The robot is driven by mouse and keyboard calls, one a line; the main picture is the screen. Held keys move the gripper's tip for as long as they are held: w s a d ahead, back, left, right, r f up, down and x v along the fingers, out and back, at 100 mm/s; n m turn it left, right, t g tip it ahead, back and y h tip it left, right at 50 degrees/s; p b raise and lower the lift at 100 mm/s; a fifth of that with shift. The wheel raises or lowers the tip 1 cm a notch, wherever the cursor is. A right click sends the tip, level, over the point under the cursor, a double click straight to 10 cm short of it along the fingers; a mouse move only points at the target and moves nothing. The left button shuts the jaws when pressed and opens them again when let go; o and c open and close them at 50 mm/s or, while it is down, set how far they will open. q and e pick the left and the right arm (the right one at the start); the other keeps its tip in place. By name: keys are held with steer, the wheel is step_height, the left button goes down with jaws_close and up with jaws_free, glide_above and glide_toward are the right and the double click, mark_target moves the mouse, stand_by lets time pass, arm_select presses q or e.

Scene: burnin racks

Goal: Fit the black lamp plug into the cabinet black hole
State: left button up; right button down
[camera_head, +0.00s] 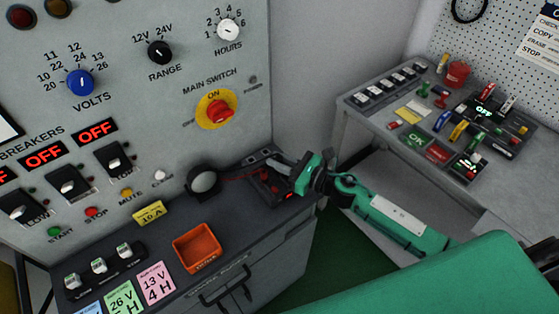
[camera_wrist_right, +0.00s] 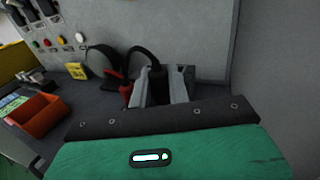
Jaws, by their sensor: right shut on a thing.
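My right gripper (camera_head: 293,177) is at the right end of the cabinet's dark ledge. It is shut on a small black piece that looks like the lamp plug (camera_wrist_right: 157,82), mostly hidden between the fingers (camera_wrist_right: 165,90). A black cable (camera_wrist_right: 142,52) arches up from there in the right wrist view. The round black lamp (camera_head: 203,181), with a pale face, sits on the ledge to the left; it also shows in the right wrist view (camera_wrist_right: 101,62). The grey cabinet (camera_head: 150,100) stands behind. I cannot make out the black hole for certain. My left gripper is not in view.
The panel has a red main switch (camera_head: 221,111) and breakers (camera_head: 67,184). A cluttered side table (camera_head: 365,125) stands at right.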

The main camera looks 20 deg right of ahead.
steer(key=shift+f+b, duration=0.45)
steer(key=shift+b, duration=0.05)
steer(key=shift+r, duration=0.1)
stand_by(0.4)
steer(key=shift+r+p, duration=0.8)
steer(key=shift+r, duration=0.05)
steer(key=shift+f+b, duration=0.95)
steer(key=shift+b, duration=0.4)
stand_by(2.4)
steer(key=shift+r, duration=0.2)
steer(key=shift+r+p, duration=0.75)
steer(key=shift+p, duration=0.1)
steer(key=shift+f+b, duration=0.3)
steer(key=shift+b, duration=0.15)
stand_by(0.9)
